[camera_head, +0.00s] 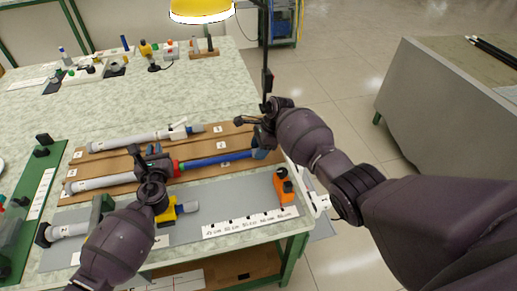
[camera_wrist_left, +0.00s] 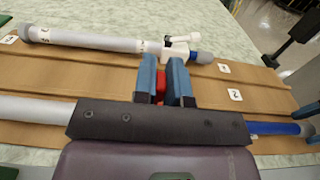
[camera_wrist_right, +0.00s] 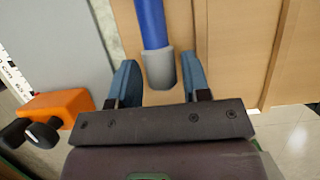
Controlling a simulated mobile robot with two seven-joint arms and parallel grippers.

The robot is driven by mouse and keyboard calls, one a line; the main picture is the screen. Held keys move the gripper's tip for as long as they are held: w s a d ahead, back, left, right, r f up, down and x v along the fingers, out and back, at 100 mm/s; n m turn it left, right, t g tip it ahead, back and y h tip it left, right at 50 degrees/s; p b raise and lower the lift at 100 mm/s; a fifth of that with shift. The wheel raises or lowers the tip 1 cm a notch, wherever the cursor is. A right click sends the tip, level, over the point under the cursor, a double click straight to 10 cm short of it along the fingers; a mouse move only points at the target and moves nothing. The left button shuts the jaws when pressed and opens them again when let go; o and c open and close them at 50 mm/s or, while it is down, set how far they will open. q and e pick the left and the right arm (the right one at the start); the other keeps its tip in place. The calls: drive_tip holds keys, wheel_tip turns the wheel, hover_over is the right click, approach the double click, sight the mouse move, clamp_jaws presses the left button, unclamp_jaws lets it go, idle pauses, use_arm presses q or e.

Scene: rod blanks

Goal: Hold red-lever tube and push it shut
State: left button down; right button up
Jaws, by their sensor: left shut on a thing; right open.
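The red-lever tube has a pale grey body (camera_head: 105,182), a red part (camera_head: 178,167) and a blue inner rod (camera_head: 215,160) sticking out to the right. It lies along the brown board. My left gripper (camera_head: 160,163) is shut on it near the red part, which shows between the fingers in the left wrist view (camera_wrist_left: 160,88). My right gripper (camera_head: 262,148) is open at the far end of the blue rod. In the right wrist view the rod's grey end cap (camera_wrist_right: 160,68) sits between the spread fingers, with gaps on both sides.
A white-lever tube (camera_head: 125,142) lies behind on the brown board (camera_head: 222,145). In front, a grey mat (camera_head: 235,195) holds a tube with a yellow part (camera_head: 168,212), an orange clamp (camera_head: 284,187) and a length scale (camera_head: 250,222). A green tray (camera_head: 35,205) stands at left.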

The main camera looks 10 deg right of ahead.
sight(193, 162)
drive_tip(key=shift+f, duration=0.2)
clamp_jaws()
drive_tip(key=a, duration=1.9)
drive_tip(key=shift+w+a+r, duration=0.1)
drive_tip(key=shift+w+a, duration=0.05)
drive_tip(key=shift+a, duration=1.05)
unclamp_jaws()
